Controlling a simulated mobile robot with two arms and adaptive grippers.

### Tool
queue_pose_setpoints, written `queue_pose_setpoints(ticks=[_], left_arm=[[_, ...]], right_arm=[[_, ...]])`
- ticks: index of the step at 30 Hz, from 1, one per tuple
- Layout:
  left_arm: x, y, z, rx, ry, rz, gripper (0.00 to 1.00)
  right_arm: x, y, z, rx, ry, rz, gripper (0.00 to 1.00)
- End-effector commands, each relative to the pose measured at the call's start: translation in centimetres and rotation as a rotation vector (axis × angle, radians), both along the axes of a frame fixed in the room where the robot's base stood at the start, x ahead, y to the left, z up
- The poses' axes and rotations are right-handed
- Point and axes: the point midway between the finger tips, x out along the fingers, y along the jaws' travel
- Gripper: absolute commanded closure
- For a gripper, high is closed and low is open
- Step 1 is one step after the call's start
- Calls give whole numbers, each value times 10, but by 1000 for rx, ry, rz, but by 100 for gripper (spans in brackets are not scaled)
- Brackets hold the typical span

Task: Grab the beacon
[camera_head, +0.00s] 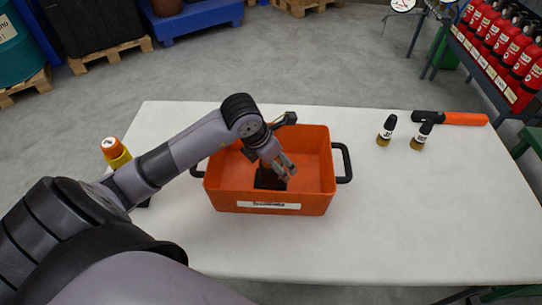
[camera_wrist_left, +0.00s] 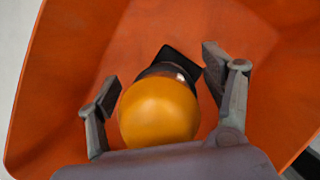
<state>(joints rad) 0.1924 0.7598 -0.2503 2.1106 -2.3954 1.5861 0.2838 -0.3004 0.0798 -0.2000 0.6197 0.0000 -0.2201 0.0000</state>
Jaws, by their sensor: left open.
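The beacon, with a glossy amber dome (camera_wrist_left: 158,110) and a dark base, is in the orange crate (camera_head: 310,201) on the white table. In the head view its black base (camera_head: 265,181) shows low in the crate, while my gripper hides most of the dome. My left gripper (camera_head: 284,170) is inside the crate. In the left wrist view the gripper (camera_wrist_left: 160,72) is open, with one finger on each side of the dome; a gap shows on the left, and I cannot tell whether the right finger touches. My right gripper is not in view.
Crate walls surround the gripper, with black handles at both ends. A yellow item with an orange top (camera_head: 115,152) stands left, partly behind my arm. The right front table is clear.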

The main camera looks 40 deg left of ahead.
Motion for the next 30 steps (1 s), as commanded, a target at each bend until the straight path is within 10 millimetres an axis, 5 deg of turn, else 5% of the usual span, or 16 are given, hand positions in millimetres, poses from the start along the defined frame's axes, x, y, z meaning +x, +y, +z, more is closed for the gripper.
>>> queue_pose_setpoints(ticks=[30], left_arm=[[0,0,1,1,-1,0,91]], right_arm=[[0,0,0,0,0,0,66]])
